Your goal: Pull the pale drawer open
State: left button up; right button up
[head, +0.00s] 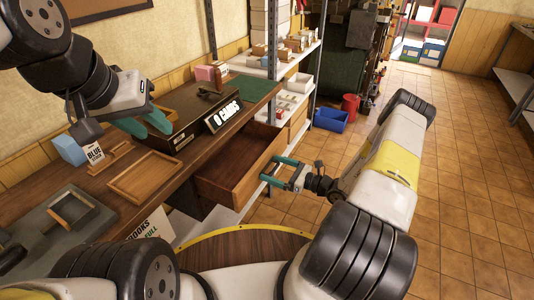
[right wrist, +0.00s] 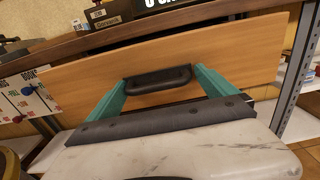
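The pale wooden drawer (head: 222,186) stands pulled out from under the counter, its inside showing in the head view. Its pale front (right wrist: 235,65) fills the middle of the right wrist view and bears a dark bar handle (right wrist: 158,80). My right gripper (head: 277,174) is at the drawer front. In the right wrist view its teal fingers (right wrist: 162,82) stand apart, one at each end of the handle, with small gaps seeming to show. My left gripper (head: 148,127) is open above the counter, beside a dark box, away from the drawer.
The counter (head: 190,101) carries a wooden tray (head: 146,178), a "0 CAMS" sign (head: 223,116) and a dark box (head: 185,130). A metal-post shelf stands behind the drawer. A blue bin (head: 331,119) and red bucket (head: 350,104) stand on the tiled floor. Floor to the right is clear.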

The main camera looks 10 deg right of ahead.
dwell(0.5)
jog(key=v, duration=0.7)
jog(key=shift+s+d, duration=0.25)
jog(key=s+a+r+n+g+h, duration=0.1)
jog(key=s+a+r+n+g, duration=0.15)
jog(key=r+n+g, duration=0.35)
jog(key=s+a+r+n+g+h, duration=0.1)
jog(key=s+a+r+n, duration=0.2)
jog(key=r, duration=0.5)
jog(key=s+a+r+n+g+h, duration=0.1)
jog(key=a+r+n+g+h, duration=0.1)
jog(key=r+n+g, duration=0.35)
jog(key=s+r+n+t+h, duration=0.4)
jog(key=s+r, duration=0.3)
jog(key=r, duration=0.3)
jog(key=s+d+r+n+t+h, duration=0.1)
jog(key=s+r+n+t+h, duration=0.3)
jog(key=s+r+n, duration=0.3)
notch_tip(320, 180, up, 3)
jog(key=shift+s+d+f, duration=0.15)
jog(key=shift+s+d, duration=0.1)
jog(key=shift+s, duration=0.15)
